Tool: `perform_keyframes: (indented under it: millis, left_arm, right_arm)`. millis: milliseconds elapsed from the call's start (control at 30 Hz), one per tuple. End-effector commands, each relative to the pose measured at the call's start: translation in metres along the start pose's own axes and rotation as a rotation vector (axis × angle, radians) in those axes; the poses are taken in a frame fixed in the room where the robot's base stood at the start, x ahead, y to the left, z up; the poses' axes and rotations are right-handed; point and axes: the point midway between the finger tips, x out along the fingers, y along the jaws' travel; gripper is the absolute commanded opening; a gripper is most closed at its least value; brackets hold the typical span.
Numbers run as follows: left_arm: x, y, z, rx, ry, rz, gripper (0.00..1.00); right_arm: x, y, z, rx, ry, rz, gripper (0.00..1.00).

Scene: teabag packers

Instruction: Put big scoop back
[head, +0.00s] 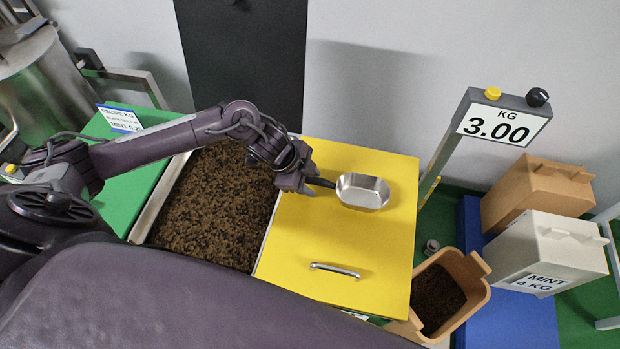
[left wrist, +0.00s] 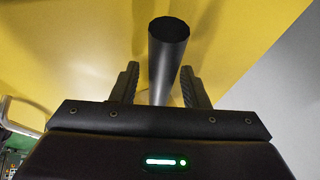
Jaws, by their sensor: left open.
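The big scoop (head: 363,191) has a silver metal bowl and a dark handle. It is at the yellow lid (head: 350,238), its bowl to the right of my left gripper (head: 307,186). In the left wrist view, the scoop's black round handle (left wrist: 166,60) lies between the two fingers of my left gripper (left wrist: 160,82). The fingers are open, with gaps beside the handle. The yellow surface (left wrist: 90,40) is behind it. My right gripper is in neither view.
A bin of dark tea leaves (head: 212,205) is open left of the lid. A tan tub (head: 447,300) with dark contents stands at the right, below a scale display (head: 495,124) reading 3.00. A white MINT box (head: 548,250) and a brown box (head: 535,195) stand further right.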

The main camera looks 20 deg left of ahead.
Motion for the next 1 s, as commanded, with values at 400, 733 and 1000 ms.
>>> perform_keyframes:
  millis: [400, 733, 1000]
  left_arm:
    - [-0.054, -0.002, 0.0, 0.003, -0.002, -0.004, 0.41]
    - [-0.113, -0.002, -0.001, 0.001, -0.002, -0.003, 0.41]
    - [-0.124, -0.001, -0.001, 0.0, -0.001, 0.0, 0.41]
  right_arm:
    - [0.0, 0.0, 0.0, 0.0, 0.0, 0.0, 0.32]
    - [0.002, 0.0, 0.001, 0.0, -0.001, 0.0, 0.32]
    - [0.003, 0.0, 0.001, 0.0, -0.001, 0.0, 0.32]
